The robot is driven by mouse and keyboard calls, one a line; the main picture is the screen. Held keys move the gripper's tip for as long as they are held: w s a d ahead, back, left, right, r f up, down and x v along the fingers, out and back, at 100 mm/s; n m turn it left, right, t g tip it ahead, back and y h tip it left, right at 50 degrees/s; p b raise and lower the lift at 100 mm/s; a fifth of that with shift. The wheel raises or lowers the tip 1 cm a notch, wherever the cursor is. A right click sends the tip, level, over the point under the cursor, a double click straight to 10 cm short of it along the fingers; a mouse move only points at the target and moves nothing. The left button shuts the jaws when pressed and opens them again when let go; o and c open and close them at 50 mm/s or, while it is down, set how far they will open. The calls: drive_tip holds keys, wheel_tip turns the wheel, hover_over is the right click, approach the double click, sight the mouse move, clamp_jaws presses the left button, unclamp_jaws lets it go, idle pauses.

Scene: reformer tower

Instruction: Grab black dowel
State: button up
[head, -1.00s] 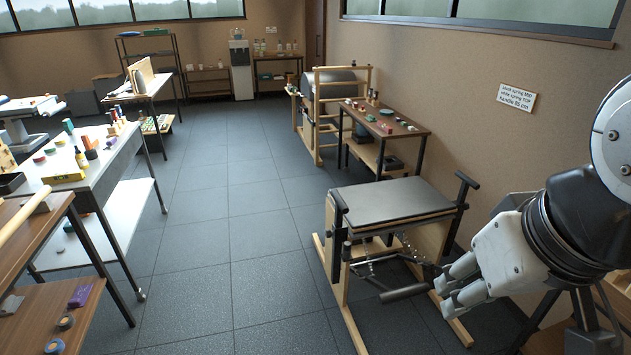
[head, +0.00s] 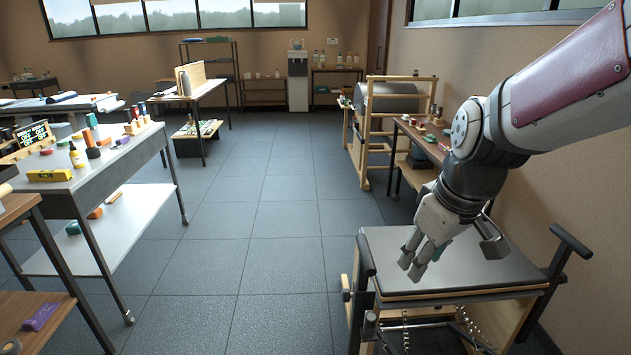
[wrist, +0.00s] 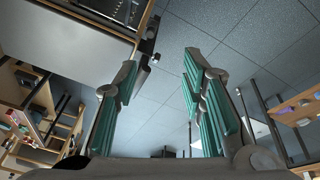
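My gripper (head: 413,263) points down above the left part of the padded chair (head: 480,280) in the head view. In the wrist view its teal-lined fingers (wrist: 160,78) are apart, with only floor showing between them. I cannot pick out a separate black dowel with certainty in either current view. The chair has dark upright handles, one at its right side (head: 570,242). Its lower part is cut off by the bottom of the head picture.
A grey-topped table (head: 120,165) with small coloured items stands at the left, with a wooden shelf unit (head: 62,300) nearer. A wooden table (head: 402,130) stands behind my arm at the right. The tiled floor (head: 270,220) between is clear.

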drive_tip(key=w+d+f+n+y+b, duration=0.1)
drive_tip(key=w+d+f+n+b, duration=0.1)
drive_tip(key=w+f+b, duration=0.8)
drive_tip(key=w+d+f+n+y+b, duration=0.15)
drive_tip(key=w+f, duration=0.35)
drive_tip(key=f, duration=1.1)
drive_tip(key=b, duration=0.4)
hover_over(371, 317)
drive_tip(key=s+d, duration=0.1)
drive_tip(key=d, duration=0.1)
wheel_tip(371, 317, down, 8)
drive_tip(key=shift+s+a+f, duration=0.1)
drive_tip(key=shift+b+x, duration=1.25)
drive_tip(key=shift+x, duration=1.55)
drive_tip(key=shift+s, duration=0.15)
drive_tip(key=c, duration=0.8)
